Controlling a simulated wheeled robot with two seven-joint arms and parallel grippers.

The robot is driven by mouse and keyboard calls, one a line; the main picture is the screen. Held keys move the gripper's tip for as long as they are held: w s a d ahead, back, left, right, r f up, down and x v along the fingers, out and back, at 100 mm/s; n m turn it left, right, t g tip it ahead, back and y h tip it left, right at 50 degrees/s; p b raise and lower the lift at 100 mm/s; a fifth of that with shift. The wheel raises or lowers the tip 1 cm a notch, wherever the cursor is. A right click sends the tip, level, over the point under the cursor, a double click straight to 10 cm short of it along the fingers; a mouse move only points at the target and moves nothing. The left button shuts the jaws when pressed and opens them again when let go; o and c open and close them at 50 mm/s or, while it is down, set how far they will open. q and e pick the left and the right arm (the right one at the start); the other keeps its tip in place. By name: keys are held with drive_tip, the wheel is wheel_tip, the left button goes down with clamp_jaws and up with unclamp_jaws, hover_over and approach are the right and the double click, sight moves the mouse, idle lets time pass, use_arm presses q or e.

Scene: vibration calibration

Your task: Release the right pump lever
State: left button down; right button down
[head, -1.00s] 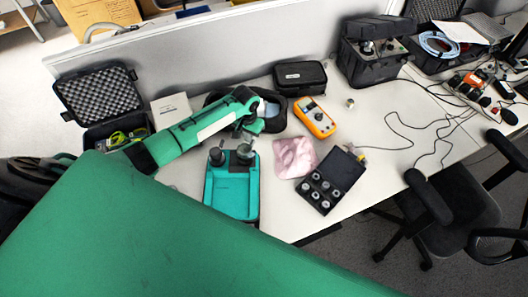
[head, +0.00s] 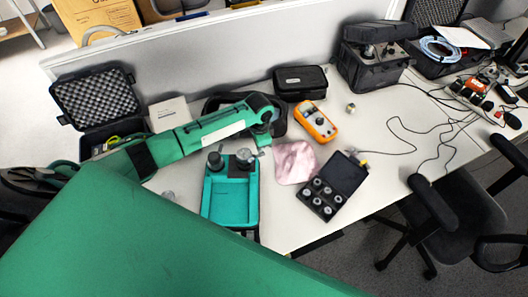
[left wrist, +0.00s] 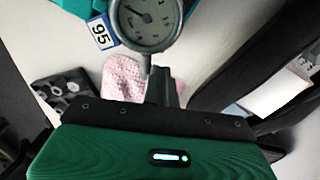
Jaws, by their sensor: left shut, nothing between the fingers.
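The teal pump (head: 230,222) stands on the table, with a dark knob or fitting (head: 215,160) at its back left and a gauge (head: 245,157) at its back right. In the left wrist view the round gauge (left wrist: 150,18) is close, beside a "95" label (left wrist: 101,33) on the teal body. My left gripper (head: 264,140) is just behind and right of the gauge; its narrow shut fingers (left wrist: 161,82) show below the gauge in the wrist view, with nothing between them. I cannot make out the right lever separately. My right gripper is not in view.
A pink cloth (head: 296,162) and an open black case of weights (head: 347,178) lie right of the pump. An orange multimeter (head: 316,121), a closed black case (head: 300,81) and a foam-lined case (head: 97,100) are behind. A grey partition (head: 225,55) borders the back.

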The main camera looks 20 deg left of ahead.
use_arm(q)
drive_tip(key=d+m, duration=0.1)
drive_tip(key=m, duration=0.1)
drive_tip(key=s+d+m+p, duration=0.1)
drive_tip(key=shift+s+r+m, duration=0.1)
drive_tip(key=shift+s+m, duration=0.05)
drive_tip(key=shift+m, duration=0.25)
wheel_tip(320, 180, up, 7)
drive_tip(key=p, duration=0.7)
drive_tip(key=shift+s+p, duration=0.1)
drive_tip(key=shift+p, duration=0.2)
drive_tip(key=shift+f, duration=0.2)
